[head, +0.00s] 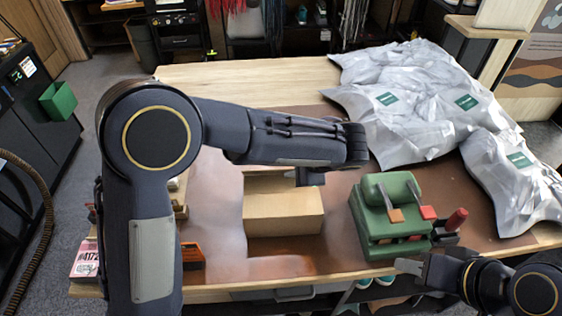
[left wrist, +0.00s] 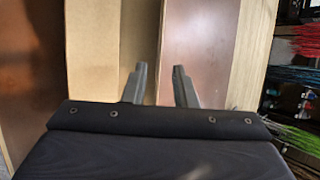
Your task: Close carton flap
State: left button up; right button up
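The tan cardboard carton (head: 283,213) sits on the brown mat in the middle of the table. My left arm crosses above it and hides its far part, so I cannot tell how every flap lies. My left gripper (head: 311,178) is over the carton's far right part. Carton panels (left wrist: 92,50) show left of and beyond the fingers there. My right gripper (head: 424,268) is at the table's front edge, right of the carton; its finger gap is unclear.
Crumpled silver-white bags (head: 400,105) cover the back right. A pink-labelled box (head: 87,262) and an orange-black item (head: 192,255) lie at front left. The mat (head: 220,255) is clear before the carton.

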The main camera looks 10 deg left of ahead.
aim_at(281, 170)
pick_arm(q)
jog(key=p+x, duration=0.1)
jog(key=x, duration=0.5)
jog(key=shift+a+f, duration=0.1)
jog(key=shift+f, duration=0.1)
jog(key=shift+c, duration=0.2)
grip_shut()
